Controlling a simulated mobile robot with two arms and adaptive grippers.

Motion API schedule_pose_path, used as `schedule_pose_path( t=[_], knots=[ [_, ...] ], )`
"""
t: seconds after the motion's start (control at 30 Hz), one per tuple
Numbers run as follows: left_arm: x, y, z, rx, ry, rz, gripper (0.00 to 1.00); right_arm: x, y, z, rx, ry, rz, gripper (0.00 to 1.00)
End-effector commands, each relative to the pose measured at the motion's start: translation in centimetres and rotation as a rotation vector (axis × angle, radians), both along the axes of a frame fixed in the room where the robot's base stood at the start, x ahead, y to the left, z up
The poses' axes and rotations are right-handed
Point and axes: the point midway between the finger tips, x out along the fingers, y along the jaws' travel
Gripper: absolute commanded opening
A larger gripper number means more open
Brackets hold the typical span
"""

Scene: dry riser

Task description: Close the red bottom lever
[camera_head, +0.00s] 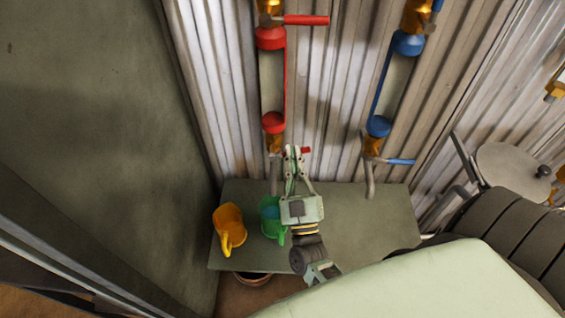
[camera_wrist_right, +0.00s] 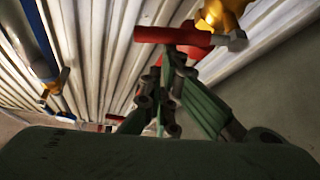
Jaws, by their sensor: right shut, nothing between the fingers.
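The red bottom lever (camera_head: 306,150) sticks out to the right below the lower red fitting (camera_head: 273,122) in the head view, partly hidden by my gripper. My right gripper (camera_head: 292,150) is shut and empty, its fingertips in front of that lever. In the right wrist view a red lever (camera_wrist_right: 170,36) extends left from a brass valve (camera_wrist_right: 222,14). The closed fingertips (camera_wrist_right: 174,58) are right beside it; I cannot tell whether they touch it. My left gripper is not in view.
A red top lever (camera_head: 306,20) sits higher on the same riser. A blue-marked riser with a blue lever (camera_head: 400,161) stands to the right. The shelf's right side is clear.

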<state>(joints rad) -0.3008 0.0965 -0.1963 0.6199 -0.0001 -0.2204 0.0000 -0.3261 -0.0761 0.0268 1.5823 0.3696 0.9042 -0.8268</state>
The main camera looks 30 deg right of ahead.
Motion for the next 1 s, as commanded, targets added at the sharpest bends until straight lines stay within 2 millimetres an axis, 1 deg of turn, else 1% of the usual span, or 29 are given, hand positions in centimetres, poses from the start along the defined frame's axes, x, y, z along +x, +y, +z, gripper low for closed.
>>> schedule_pose_path(
  t=[0.03, 0.2, 0.3, 0.63, 1.0],
  knots=[
    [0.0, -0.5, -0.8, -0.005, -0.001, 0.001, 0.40, -0.1, -0.2, -0.7, 0.035, -0.022, -0.003, 0.00],
    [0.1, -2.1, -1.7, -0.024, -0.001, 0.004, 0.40, -0.4, -0.7, -1.3, 0.137, -0.092, -0.002, 0.00],
    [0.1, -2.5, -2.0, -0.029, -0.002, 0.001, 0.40, -0.5, -1.0, -1.6, 0.172, -0.115, -0.002, 0.00],
    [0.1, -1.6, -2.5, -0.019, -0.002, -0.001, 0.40, -0.8, -1.2, -2.2, 0.167, -0.112, -0.001, 0.00],
    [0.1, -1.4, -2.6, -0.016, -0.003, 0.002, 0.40, -0.8, -1.2, -2.3, 0.165, -0.111, -0.001, 0.00]
  ],
)
